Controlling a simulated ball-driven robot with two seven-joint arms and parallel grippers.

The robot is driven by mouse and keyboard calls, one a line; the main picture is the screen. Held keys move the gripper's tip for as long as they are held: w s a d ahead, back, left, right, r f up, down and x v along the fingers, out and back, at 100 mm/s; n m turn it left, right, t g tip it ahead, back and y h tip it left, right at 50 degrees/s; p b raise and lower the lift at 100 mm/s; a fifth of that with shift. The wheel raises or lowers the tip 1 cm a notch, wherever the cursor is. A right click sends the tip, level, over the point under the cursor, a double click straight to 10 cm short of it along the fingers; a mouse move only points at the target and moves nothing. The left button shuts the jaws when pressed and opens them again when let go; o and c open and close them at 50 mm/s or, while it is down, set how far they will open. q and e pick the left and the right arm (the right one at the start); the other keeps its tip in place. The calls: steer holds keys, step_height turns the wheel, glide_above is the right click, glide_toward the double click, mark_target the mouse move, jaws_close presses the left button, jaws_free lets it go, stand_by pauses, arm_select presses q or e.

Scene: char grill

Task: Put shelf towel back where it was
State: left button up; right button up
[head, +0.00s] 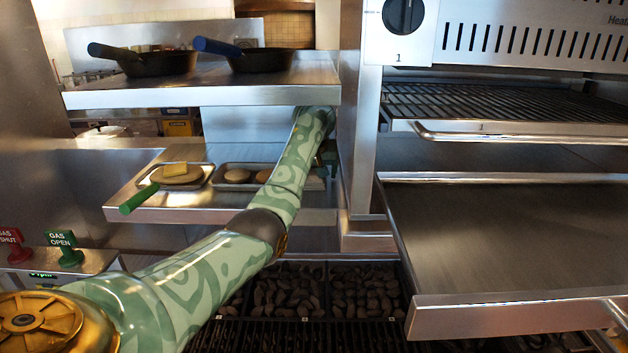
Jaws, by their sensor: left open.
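My left arm reaches in from the lower left across the char grill to the shelves. My left gripper (327,160) shows only as a small dark part beside the end of the arm, at the right end of the lower shelf (170,214). It is open, but its fingertips are mostly hidden by the arm. I cannot make out a towel on either shelf; the arm hides part of the lower shelf's right side. My right gripper is not in view.
The upper shelf (200,97) holds two dark pans (158,64). Trays with buns (237,175) and a green-handled spatula (138,199) are on the lower shelf. A steel broiler (500,130) with a pulled-out tray (510,235) stands right. Charcoal (365,290) lies below.

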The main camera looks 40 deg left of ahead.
arm_select(q)
steer(key=s+d, duration=0.2)
steer(key=s, duration=0.1)
steer(key=s+d+b, duration=0.1)
steer(key=s+d, duration=0.2)
steer(key=s+d+r+b, duration=0.1)
steer(key=s+d, duration=0.2)
steer(key=shift+s, duration=0.2)
steer(key=shift+s+d, duration=0.15)
steer(key=shift+s, duration=0.05)
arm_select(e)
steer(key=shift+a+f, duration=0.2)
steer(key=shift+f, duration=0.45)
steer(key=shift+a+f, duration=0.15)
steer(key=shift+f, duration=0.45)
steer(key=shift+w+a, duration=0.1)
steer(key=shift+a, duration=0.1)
